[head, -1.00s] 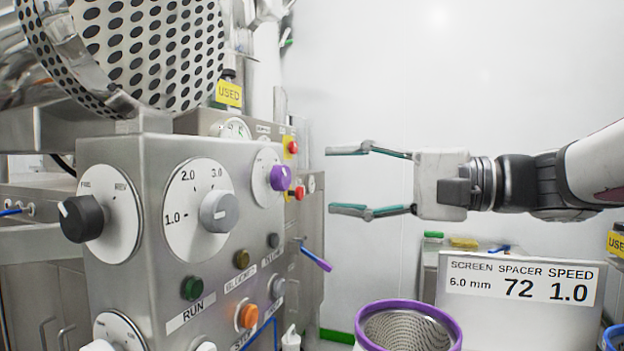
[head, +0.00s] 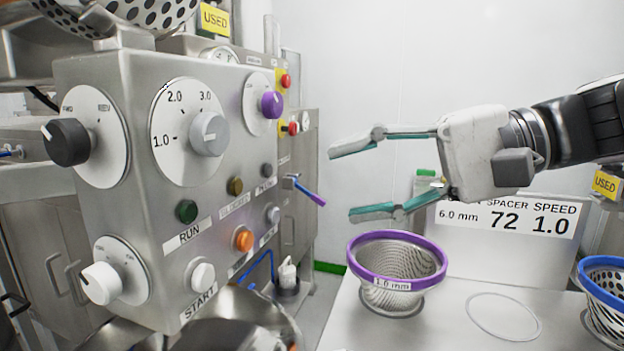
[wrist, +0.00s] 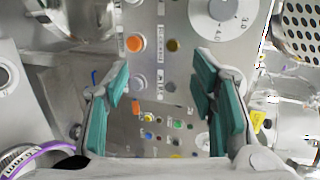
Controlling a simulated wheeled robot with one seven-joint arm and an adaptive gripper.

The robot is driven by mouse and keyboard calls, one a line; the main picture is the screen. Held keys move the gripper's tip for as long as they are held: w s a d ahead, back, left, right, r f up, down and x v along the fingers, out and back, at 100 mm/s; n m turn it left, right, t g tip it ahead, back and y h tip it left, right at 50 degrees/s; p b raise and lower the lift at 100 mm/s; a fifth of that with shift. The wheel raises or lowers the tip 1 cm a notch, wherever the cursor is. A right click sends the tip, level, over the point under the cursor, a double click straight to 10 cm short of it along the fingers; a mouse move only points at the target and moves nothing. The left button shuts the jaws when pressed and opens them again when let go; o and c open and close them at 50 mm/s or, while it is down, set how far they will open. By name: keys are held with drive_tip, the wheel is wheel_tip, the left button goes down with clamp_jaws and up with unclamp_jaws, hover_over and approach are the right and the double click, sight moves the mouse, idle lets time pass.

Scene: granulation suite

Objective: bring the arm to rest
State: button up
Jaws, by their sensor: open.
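My gripper (head: 368,180) is open and empty. In the head view it is in mid-air right of the control panel, its fingers pointing left towards the panel's side, apart from it. In the wrist view my gripper (wrist: 160,108) shows its two teal-padded fingers spread wide, with the steel control panel (wrist: 150,75) and its buttons beyond and nothing between the pads. My arm (head: 585,125) reaches in from the right edge of the head view.
The control panel (head: 140,215) with knobs and buttons fills the left. Below my gripper, a purple-rimmed screen basket (head: 352,262) stands on a pale worktop (head: 455,325). A blue-rimmed basket (head: 590,285) is at the right edge. A sign (head: 450,222) stands behind. Open space lies between panel and gripper.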

drive_tip(key=s+d+f+n+g+h, duration=0.1)
drive_tip(key=s+d+f+g+h, duration=0.15)
drive_tip(key=s+f+h, duration=0.65)
drive_tip(key=s+d+f+n+h, duration=0.2)
drive_tip(key=s+d+f+h, duration=0.3)
drive_tip(key=s+d+f, duration=0.4)
wheel_tip(320, 180, down, 4)
drive_tip(key=shift+s+d+r+h, duration=0.1)
drive_tip(key=shift+s+d+h, duration=0.25)
drive_tip(key=shift+d, duration=0.6)
drive_tip(key=r+t+p, duration=0.1)
drive_tip(key=r+p, duration=0.4)
drive_tip(key=r, duration=0.1)
drive_tip(key=r+t+p, duration=0.1)
drive_tip(key=r+p, duration=0.5)
drive_tip(key=r+t+p, duration=0.1)
drive_tip(key=r+p, duration=0.4)
drive_tip(key=r, duration=0.1)
drive_tip(key=shift+w+a+r+p, duration=0.1)
drive_tip(key=shift+a+p, duration=0.15)
drive_tip(key=shift+p, duration=0.05)
drive_tip(key=shift+c, duration=0.2)
